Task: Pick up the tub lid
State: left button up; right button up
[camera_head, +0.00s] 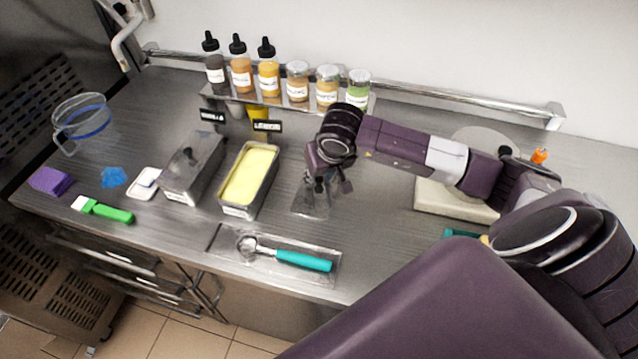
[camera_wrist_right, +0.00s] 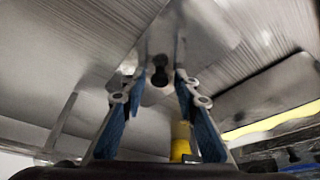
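The tub lid (camera_head: 311,200), a flat metal plate, lies on the steel counter to the right of the open tub of yellow ice cream (camera_head: 249,178). My right gripper (camera_head: 320,186) is over the lid, pointing down, and covers part of it. In the right wrist view the lid (camera_wrist_right: 158,110) lies ahead with its dark knob (camera_wrist_right: 160,69) between the fingers of my right gripper (camera_wrist_right: 161,72). The fingers are open, one on each side of the knob, with a gap visible. My left gripper is not in view.
A closed metal tub (camera_head: 191,168) stands left of the open one. A scoop with a teal handle (camera_head: 303,260) lies on a tray in front. Bottles and jars (camera_head: 297,83) stand on a rear shelf. A pale block (camera_head: 452,198) is at right.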

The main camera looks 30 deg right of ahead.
grip_shut()
jog(key=shift+r, duration=0.15)
